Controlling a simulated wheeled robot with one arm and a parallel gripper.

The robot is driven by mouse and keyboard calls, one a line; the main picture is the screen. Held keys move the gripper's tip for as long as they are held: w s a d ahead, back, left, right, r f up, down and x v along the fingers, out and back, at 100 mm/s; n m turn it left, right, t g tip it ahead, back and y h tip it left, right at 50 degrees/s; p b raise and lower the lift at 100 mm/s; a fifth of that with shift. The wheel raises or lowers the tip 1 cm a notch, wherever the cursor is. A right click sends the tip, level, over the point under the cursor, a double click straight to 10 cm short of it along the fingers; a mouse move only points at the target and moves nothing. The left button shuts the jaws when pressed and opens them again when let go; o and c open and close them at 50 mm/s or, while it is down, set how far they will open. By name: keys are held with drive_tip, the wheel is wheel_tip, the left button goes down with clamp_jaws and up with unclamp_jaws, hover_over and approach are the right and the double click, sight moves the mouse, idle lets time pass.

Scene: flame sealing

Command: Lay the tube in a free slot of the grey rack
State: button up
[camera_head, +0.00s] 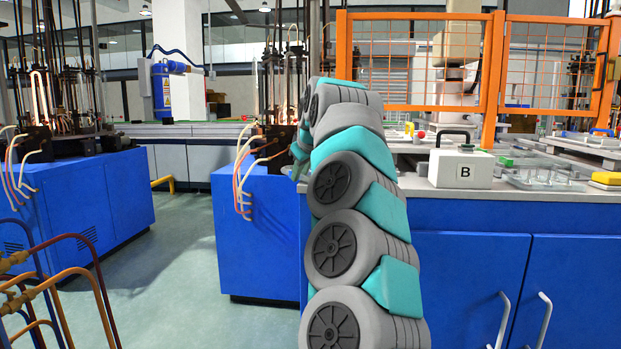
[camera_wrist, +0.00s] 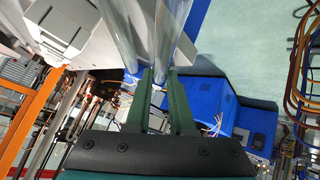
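My gripper (camera_wrist: 160,75) shows in the wrist view as two green fingers with a narrow gap between them. A clear glass tube (camera_wrist: 166,35) runs from the top of that view down between the fingertips, and the fingers appear shut on it. A second clear glass length (camera_wrist: 121,35) shows just to its left; I cannot tell whether it is a separate piece. In the head view my arm hides most of the gripper, and only a teal part (camera_head: 298,165) shows at the counter's left end. I cannot make out the grey rack in either view.
An orange mesh fence (camera_head: 420,108) rises behind. A blue machine with hoses (camera_head: 262,230) stands left of my arm. Green floor (camera_head: 185,260) is open there.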

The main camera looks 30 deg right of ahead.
clamp_jaws()
